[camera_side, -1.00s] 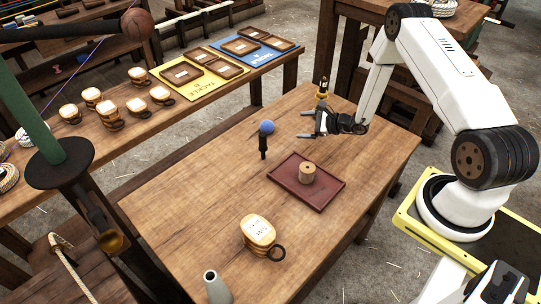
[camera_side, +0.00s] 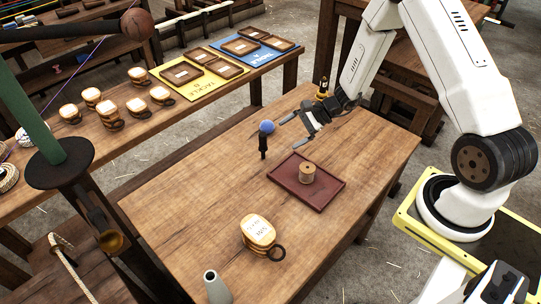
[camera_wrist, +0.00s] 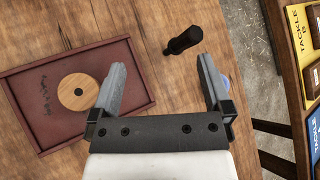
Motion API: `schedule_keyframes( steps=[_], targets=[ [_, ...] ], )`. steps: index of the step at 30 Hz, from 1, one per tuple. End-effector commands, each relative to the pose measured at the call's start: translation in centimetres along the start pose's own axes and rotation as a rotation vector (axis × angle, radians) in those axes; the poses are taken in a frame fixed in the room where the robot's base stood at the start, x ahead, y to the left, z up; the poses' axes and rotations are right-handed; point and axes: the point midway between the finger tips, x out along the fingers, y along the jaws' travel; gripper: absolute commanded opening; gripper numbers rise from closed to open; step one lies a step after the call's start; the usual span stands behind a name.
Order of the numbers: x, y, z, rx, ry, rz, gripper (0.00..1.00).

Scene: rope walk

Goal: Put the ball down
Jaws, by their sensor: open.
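The blue ball (camera_side: 267,126) shows just above and behind a dark upright peg (camera_side: 263,148) near the table's left edge in the side view. In the wrist view the ball (camera_wrist: 225,81) shows as a blue sliver, mostly hidden behind the right finger, apart from the peg (camera_wrist: 185,40). My gripper (camera_side: 296,128) is open, with nothing between its fingers, to the right of the ball in the side view.
A dark red tray (camera_side: 285,180) holds a wooden spool (camera_side: 307,173). A labelled stack with a dark ring (camera_side: 258,232) and a grey cone (camera_side: 216,287) stand nearer the front. A dark bottle with a yellow band (camera_side: 322,88) stands behind my gripper. The table's middle left is clear.

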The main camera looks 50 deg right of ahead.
Motion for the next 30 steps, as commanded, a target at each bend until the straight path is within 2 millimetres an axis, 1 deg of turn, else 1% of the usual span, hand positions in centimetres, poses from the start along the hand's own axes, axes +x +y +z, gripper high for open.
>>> schedule_keyframes(
  steps=[1, 3, 6, 12, 18, 21, 27, 30],
  targets=[
    [-0.2, 0.5, 1.6, -0.057, 0.005, 0.061, 1.0],
    [-0.5, 1.5, 3.2, -0.136, 0.016, 0.149, 1.0],
    [-1.2, 2.9, 5.3, -0.253, 0.038, 0.269, 1.0],
    [-3.1, 5.4, 8.6, -0.511, 0.096, 0.479, 1.0],
    [-5.6, 7.2, 10.9, -0.794, 0.17, 0.648, 1.0],
    [-6.8, 7.8, 11.8, -0.945, 0.208, 0.715, 1.0],
    [-8.9, 8.3, 13.6, -1.258, 0.286, 0.813, 1.0],
    [-9.7, 8.3, 14.3, -1.399, 0.317, 0.84, 1.0]
  ],
)
